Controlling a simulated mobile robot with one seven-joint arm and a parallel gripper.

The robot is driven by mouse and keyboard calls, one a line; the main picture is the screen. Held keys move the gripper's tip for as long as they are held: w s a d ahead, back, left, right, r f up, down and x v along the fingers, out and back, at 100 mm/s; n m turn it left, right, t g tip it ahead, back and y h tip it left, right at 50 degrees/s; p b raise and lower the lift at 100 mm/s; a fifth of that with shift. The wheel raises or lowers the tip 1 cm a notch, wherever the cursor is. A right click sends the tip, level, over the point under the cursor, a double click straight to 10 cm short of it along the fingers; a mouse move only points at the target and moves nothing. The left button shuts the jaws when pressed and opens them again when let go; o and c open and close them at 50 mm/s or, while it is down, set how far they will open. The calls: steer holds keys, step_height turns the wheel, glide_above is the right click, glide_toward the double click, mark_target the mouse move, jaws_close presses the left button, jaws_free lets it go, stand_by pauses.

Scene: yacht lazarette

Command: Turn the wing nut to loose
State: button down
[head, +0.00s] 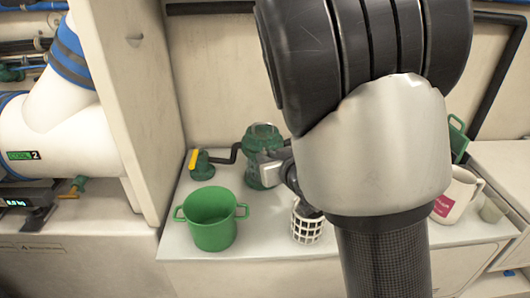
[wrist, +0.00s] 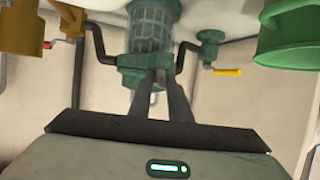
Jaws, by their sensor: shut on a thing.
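A green sea strainer (head: 258,180) with a see-through ribbed body stands on the white counter, with dark hoses joining it. It also shows in the wrist view (wrist: 152,32). My gripper (wrist: 158,84) has both fingers brought together at the strainer's green end cap. The wing nut is hidden between or behind the fingertips, so its turn angle cannot be read. In the head view, my gripper (head: 270,165) is at the strainer's right side, partly covered by my arm.
A green valve with a yellow handle (head: 193,160) stands left of the strainer. A green two-handled pot (head: 213,232) is in front. A white basket (head: 306,228) is close to my arm. A white mug (head: 456,196) stands at the right. A wall panel (head: 140,90) rises at the left.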

steer(key=shift+w+d+n+y, duration=0.1)
steer(key=shift+n+y, duration=0.4)
steer(key=shift+y, duration=0.1)
steer(key=shift+g, duration=0.3)
steer(key=c, duration=1.6)
jaws_free()
steer(key=shift+c, duration=0.2)
